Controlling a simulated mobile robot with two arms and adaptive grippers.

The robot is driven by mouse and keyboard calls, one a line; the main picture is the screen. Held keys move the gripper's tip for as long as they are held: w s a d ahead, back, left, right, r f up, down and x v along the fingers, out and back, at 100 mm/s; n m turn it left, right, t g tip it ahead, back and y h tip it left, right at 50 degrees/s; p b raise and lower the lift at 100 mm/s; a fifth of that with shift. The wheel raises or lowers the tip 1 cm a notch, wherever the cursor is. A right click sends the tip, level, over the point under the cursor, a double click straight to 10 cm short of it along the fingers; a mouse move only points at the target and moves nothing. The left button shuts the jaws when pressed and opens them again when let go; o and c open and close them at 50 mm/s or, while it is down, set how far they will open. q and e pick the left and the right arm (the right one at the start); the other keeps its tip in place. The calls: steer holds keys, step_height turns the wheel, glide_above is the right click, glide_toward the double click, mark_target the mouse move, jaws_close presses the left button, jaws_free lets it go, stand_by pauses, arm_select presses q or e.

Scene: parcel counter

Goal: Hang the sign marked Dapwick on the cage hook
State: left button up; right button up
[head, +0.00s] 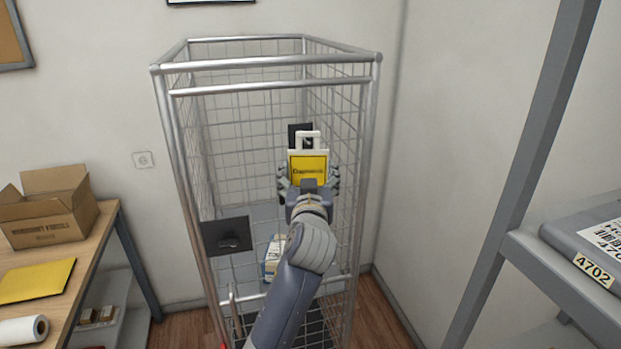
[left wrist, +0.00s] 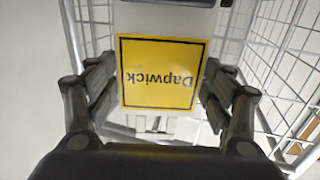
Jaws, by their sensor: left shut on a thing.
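The sign marked Dapwick is a yellow card in a white frame (head: 308,168) with an open loop at its top. My left gripper (head: 308,180) is shut on it and holds it upright in front of the cage. In the left wrist view the sign (left wrist: 160,75) sits between the two fingers, its lettering upside down. A dark plate (head: 294,132) shows just behind the sign's loop; the loop and sign cover part of it, and I cannot make out a hook there. Whether the loop touches it, I cannot tell. My right gripper is not in view.
The wire cage (head: 270,65) has a second dark plate (head: 228,237) with a small protruding part low on its front. A box (head: 272,256) stands inside. A table (head: 100,250) with an open carton (head: 48,220) is at left, a grey shelf (head: 540,250) at right.

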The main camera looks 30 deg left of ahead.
arm_select(q)
steer(key=shift+w+a, duration=0.35)
steer(key=shift+a, duration=0.1)
steer(key=shift+w+a+f+b, duration=0.15)
steer(key=shift+f+b, duration=0.15)
steer(key=shift+b, duration=0.05)
steer(key=shift+f, duration=0.25)
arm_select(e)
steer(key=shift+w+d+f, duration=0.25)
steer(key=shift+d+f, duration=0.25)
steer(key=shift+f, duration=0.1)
arm_select(q)
steer(key=shift+a, duration=0.1)
